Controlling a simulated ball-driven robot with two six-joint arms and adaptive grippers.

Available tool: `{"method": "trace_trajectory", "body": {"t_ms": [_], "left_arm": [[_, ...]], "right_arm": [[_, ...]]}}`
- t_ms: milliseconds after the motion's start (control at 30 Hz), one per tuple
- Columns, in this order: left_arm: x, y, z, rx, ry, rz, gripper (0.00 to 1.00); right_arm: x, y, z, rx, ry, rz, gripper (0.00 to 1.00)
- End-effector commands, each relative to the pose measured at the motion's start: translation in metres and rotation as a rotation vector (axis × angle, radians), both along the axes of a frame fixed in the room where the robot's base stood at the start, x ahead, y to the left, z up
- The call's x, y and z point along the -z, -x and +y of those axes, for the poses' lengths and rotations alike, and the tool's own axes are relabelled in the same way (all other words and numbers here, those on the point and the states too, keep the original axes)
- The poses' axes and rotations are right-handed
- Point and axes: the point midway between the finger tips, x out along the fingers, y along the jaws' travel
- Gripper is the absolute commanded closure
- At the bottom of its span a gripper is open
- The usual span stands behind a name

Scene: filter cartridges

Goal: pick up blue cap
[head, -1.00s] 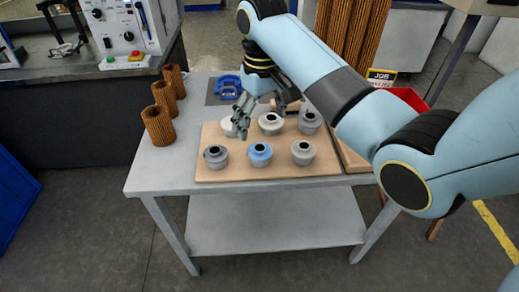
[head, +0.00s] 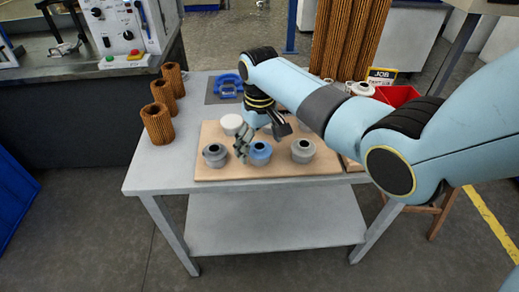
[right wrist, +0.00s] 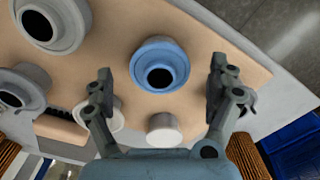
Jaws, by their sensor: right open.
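The blue cap (head: 260,156) sits at the front middle of the wooden board (head: 240,175), between two grey caps, with its dark hole facing up. In the right wrist view the blue cap (right wrist: 160,50) shows between and a little beyond my fingertips. My right gripper (head: 262,142) is above and around the blue cap, its fingers spread to either side. In the right wrist view the open fingers (right wrist: 160,76) have nothing between them that they grip. A clear gap shows on both sides of the cap. My left gripper is not in view.
Grey caps stand left (head: 214,156) and right (head: 303,151) of the blue cap. A white round piece (head: 231,123) is behind; my arm hides other caps. Brown pleated cartridges (head: 157,124) stand at the table's left. A red bin (head: 397,95) is at the back right.

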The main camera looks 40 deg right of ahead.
Motion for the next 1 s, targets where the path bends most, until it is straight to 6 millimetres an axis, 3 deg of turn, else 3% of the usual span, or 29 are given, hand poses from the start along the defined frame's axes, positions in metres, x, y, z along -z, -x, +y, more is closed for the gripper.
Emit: {"method": "trace_trajectory", "body": {"t_ms": [100, 500, 767, 1000], "left_arm": [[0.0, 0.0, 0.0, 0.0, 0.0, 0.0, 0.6], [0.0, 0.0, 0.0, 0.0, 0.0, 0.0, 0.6], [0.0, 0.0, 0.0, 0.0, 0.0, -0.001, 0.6], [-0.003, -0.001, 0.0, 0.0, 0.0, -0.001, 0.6]], "right_arm": [[-0.001, 0.0, 0.0, 0.0, 0.0, 0.0, 0.1], [-0.001, 0.0, 0.0, 0.0, 0.0, 0.0, 0.6], [-0.002, 0.0, 0.0, 0.0, 0.0, 0.0, 0.6], [-0.026, -0.001, 0.0, 0.001, 0.001, -0.003, 0.6]]}}
